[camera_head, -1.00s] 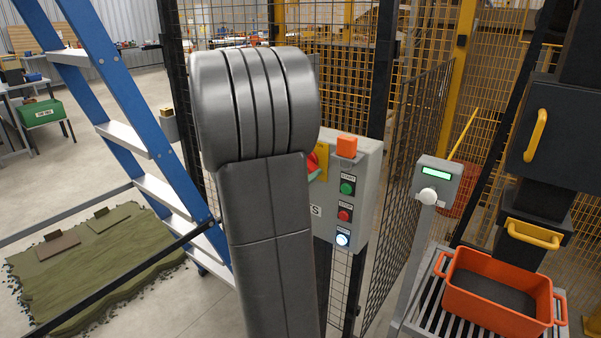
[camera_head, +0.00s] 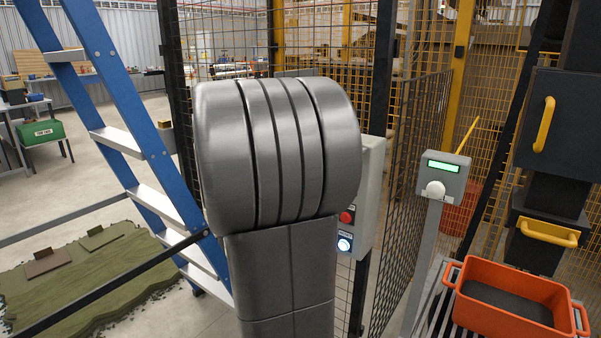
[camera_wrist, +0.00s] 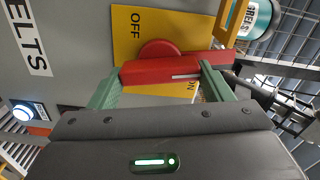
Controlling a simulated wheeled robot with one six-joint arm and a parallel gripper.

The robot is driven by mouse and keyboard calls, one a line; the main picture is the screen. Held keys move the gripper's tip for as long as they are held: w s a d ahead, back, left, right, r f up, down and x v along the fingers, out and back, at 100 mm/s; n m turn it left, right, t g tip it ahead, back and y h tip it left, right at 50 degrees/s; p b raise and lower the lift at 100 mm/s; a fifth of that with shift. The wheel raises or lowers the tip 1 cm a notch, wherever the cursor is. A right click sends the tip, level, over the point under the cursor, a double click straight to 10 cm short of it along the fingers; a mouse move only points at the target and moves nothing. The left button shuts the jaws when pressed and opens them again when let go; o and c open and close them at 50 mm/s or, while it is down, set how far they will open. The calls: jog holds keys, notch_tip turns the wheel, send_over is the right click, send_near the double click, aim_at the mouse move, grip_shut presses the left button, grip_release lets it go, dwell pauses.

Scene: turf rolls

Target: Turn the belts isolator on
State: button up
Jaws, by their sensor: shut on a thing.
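The belts isolator is a red rotary handle (camera_wrist: 160,72) on a yellow plate (camera_wrist: 130,40) in the wrist view. OFF is printed above and left of the handle; part of another label shows just below it. A white line marks the handle's right part. My gripper (camera_wrist: 161,72) has its two green fingers at either end of the handle and is shut on it. The handle lies across the picture between the fingers. A cut-off label ending "ELTS" (camera_wrist: 30,40) is on the grey panel. In the head view my arm hides the isolator and gripper.
The grey control box (camera_head: 371,165) shows a red button (camera_head: 347,216) and a lit button (camera_head: 344,243). A post with a green display (camera_head: 443,167), an orange crate (camera_head: 480,320) and mesh fencing stand right. A blue ladder (camera_head: 120,90) stands left.

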jog(key=shift+f+m+b, duration=0.15)
jog(key=shift+m+b, duration=0.55)
jog(key=shift+m, duration=0.3)
jog(key=o, duration=1)
jog(key=shift+s, duration=0.1)
jog(key=v, duration=1.3)
jog(key=shift+s+a, duration=0.3)
jog(key=shift+w+d, duration=0.1)
jog(key=x, duration=1.3)
jog(key=shift+w+d, duration=0.2)
jog(key=shift+w, duration=0.1)
